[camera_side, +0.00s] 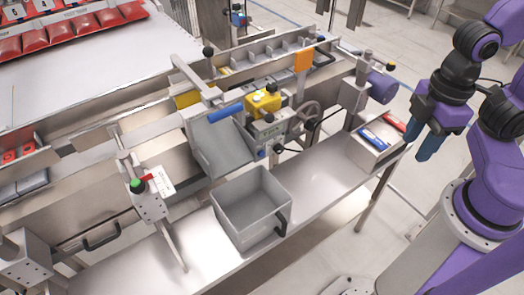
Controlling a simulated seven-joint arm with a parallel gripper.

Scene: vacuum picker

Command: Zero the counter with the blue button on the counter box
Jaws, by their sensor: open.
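A small grey box (266,129) with a dark display-like patch on its front sits at the middle of the machine, just below a yellow box (264,103); it looks like the counter box, though the picture is too small to be sure. A small blue spot (262,154) shows below it; I cannot tell whether this is the blue button. My gripper (419,140), with blue fingers, hangs at the right, pointing down. It is open and empty, well apart from the boxes.
A grey bin (250,207) stands on the steel shelf in front of the grey chute (222,143). A tray (374,151) with blue and red items lies between my gripper and the machine. A handwheel (308,114) and an orange block (303,61) stick up near the boxes.

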